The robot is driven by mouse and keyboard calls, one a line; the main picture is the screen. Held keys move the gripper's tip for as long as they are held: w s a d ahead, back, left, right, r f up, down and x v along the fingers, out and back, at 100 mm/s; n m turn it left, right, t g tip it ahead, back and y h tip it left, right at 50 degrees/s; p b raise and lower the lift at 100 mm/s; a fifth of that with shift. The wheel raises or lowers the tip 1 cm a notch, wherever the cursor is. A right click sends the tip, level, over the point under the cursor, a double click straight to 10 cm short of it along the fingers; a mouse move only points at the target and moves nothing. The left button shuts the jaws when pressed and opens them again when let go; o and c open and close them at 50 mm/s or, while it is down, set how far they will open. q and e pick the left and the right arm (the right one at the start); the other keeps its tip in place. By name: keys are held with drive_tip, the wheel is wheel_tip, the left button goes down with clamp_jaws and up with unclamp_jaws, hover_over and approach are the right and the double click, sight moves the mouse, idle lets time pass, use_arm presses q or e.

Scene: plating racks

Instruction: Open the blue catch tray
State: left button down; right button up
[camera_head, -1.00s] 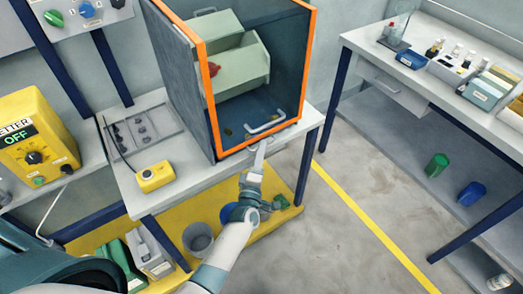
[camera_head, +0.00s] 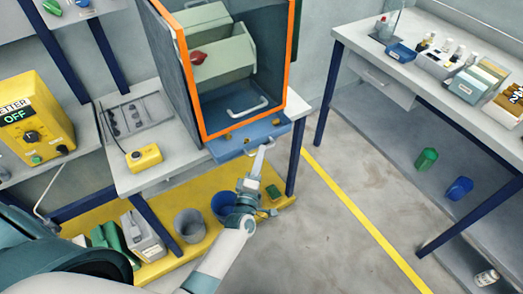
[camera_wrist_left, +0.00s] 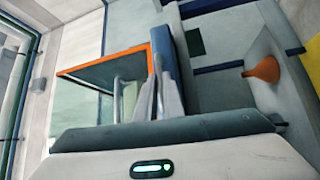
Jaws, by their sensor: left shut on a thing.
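The blue catch tray (camera_head: 228,148) juts out from the bottom front of the orange-edged cabinet (camera_head: 195,105). Small brownish bits show on it near the cabinet's lower edge. My left gripper (camera_head: 264,149) is at the tray's front face, shut on its handle, which the fingers mostly hide. In the left wrist view the fingers (camera_wrist_left: 160,92) are close together beside a dark blue panel (camera_wrist_left: 181,75), which looks like the tray. My right gripper is not in view.
A pale green bin (camera_head: 225,62) and a white handle (camera_head: 247,106) are inside the cabinet. A yellow box (camera_head: 144,157) sits on the bench at left. A grey bucket (camera_head: 190,226) and blue bucket (camera_head: 223,201) stand below. The floor (camera_head: 315,230) in front is clear.

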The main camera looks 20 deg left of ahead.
use_arm(q)
drive_tip(key=s+d, duration=0.6)
drive_tip(key=d, duration=0.2)
drive_tip(key=shift+s+d, duration=0.25)
drive_tip(key=shift+s, duration=0.1)
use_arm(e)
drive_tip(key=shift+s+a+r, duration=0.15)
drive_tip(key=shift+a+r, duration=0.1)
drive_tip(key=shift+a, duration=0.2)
use_arm(q)
drive_tip(key=c, duration=2.2)
unclamp_jaws()
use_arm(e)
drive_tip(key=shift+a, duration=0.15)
use_arm(q)
drive_tip(key=s, duration=0.5)
drive_tip(key=s+d+f, duration=0.1)
drive_tip(key=s, duration=0.5)
drive_tip(key=s+d+f, duration=0.1)
drive_tip(key=s, duration=0.5)
drive_tip(key=shift+f, duration=0.15)
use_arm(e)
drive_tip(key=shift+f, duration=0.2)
